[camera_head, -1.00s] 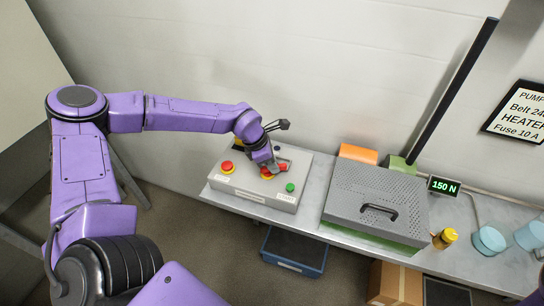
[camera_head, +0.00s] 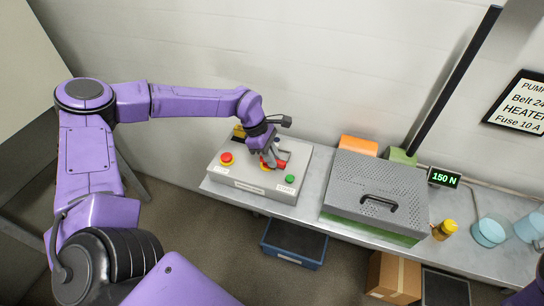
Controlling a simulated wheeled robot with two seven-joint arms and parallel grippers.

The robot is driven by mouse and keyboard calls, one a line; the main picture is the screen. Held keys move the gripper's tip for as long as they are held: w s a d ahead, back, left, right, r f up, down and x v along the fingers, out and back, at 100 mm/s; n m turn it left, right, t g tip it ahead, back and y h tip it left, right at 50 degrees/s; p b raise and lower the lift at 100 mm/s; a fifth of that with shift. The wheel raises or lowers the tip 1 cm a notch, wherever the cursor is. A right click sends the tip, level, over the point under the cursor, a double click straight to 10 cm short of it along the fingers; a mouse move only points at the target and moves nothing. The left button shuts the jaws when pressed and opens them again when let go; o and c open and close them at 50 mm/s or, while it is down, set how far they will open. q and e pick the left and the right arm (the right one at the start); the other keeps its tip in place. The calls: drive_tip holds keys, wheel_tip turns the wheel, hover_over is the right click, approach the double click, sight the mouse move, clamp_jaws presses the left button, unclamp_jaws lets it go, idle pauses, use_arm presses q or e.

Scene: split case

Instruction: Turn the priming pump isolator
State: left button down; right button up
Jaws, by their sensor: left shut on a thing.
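A grey control box (camera_head: 222,182) sits on the left end of the metal bench. Its sloped top carries a red isolator handle (camera_head: 282,160) on a yellow base (camera_head: 265,167), a red push button on a yellow ring (camera_head: 227,158) and a green button (camera_head: 290,179). My left gripper (camera_head: 271,161) reaches down onto the isolator from above and is shut on its handle. The fingers hide part of the handle, so its exact angle is hard to read. Labels on the box are too small to read. My right gripper is not in view.
A blue bin (camera_head: 293,244) and a cardboard box (camera_head: 394,278) are below the bench.

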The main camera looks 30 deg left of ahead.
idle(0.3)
use_arm(q)
drive_tip(key=c, duration=1.1)
unclamp_jaws()
drive_tip(key=shift+a, duration=0.1)
drive_tip(key=b+v, duration=0.1)
drive_tip(key=v, duration=0.9)
drive_tip(key=shift+a+r+b, duration=0.15)
drive_tip(key=shift+r+b, duration=0.1)
drive_tip(key=shift+b, duration=0.15)
